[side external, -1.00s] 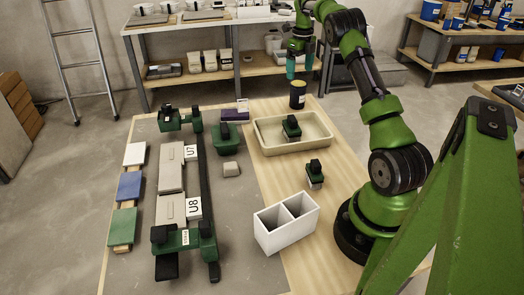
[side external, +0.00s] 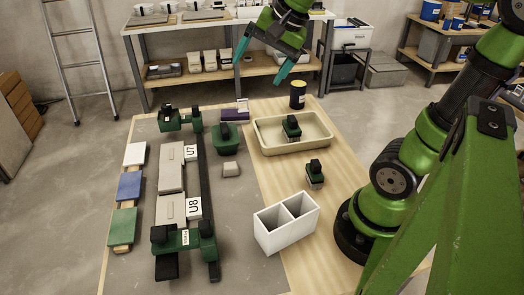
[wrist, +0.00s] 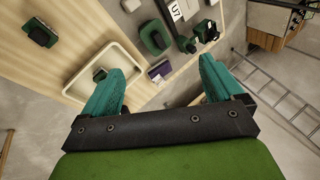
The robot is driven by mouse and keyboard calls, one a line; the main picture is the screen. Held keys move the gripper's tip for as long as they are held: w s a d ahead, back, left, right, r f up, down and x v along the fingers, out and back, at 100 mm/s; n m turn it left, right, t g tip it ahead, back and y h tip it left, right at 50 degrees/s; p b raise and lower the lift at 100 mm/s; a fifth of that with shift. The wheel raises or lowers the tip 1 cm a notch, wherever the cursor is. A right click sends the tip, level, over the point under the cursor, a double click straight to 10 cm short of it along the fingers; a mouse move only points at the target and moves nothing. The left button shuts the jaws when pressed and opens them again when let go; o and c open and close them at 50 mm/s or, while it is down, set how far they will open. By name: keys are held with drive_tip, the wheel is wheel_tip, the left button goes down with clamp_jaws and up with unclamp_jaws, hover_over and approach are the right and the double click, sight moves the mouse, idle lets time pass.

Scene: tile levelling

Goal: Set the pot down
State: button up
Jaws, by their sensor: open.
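The pot (side external: 298,95), a dark cylinder with a yellowish top, stands upright on the far end of the wooden tabletop, behind the cream tray (side external: 262,145). My gripper (side external: 260,75) has teal fingers spread wide, with nothing between them. It hangs in the air above and to the left of the pot in the side view, apart from it. In the wrist view my gripper (wrist: 160,68) is also open and empty, with the tray (wrist: 131,52) beyond the fingers. I cannot make out the pot in the wrist view.
A green-and-black block (side external: 291,127) sits in the tray and another (side external: 314,174) stands beside it. A white two-part bin (side external: 285,232) is at the front. Tiles labelled U7 and U8 lie beside a dark rail (side external: 203,175). A shelf bench (side external: 225,30) stands behind.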

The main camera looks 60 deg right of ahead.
drive_tip(key=s+a+f+n+t+y, duration=0.1)
drive_tip(key=s+a+f+n, duration=0.3)
drive_tip(key=s+a+n, duration=0.3)
drive_tip(key=shift+s+a+f+n, duration=0.3)
drive_tip(key=shift+s+a+n, duration=0.1)
drive_tip(key=shift+s+n, duration=0.6)
drive_tip(key=shift+w, duration=0.1)
